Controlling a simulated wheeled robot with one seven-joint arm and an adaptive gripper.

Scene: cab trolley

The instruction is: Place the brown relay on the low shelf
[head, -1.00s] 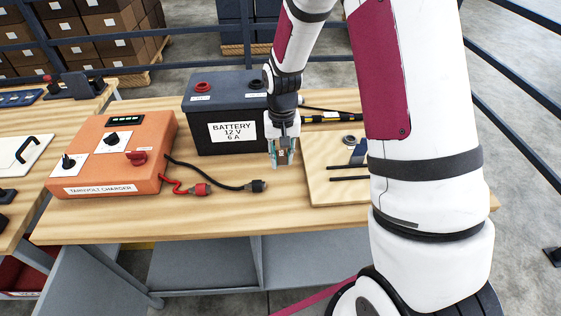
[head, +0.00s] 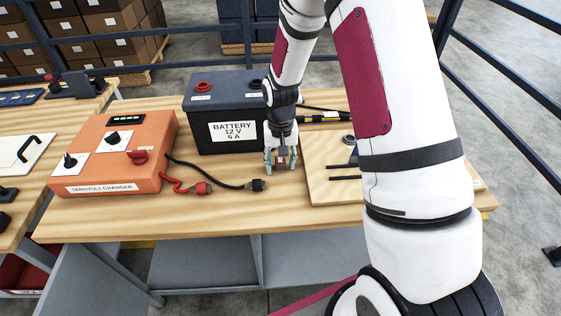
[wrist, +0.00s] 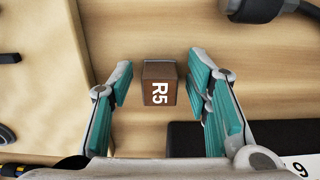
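The brown relay (wrist: 159,86), a small block marked R5, sits between the fingers of my gripper (wrist: 162,88) in the wrist view. There is a gap on each side, so the teal finger pads are open and not touching it. In the head view my gripper (head: 281,161) points down just in front of the battery, near the left edge of the light wooden board. The relay (head: 281,160) is only a small brown patch there, partly hidden by the fingers. A grey low shelf (head: 205,264) lies under the table, with a divider at its right.
The black battery (head: 235,150) stands close behind and left of my gripper. An orange charger (head: 115,155) is at the left, with red and black cable clamps (head: 230,186) on the table. The wooden board (head: 325,196) lies at the right. The table's front strip is clear.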

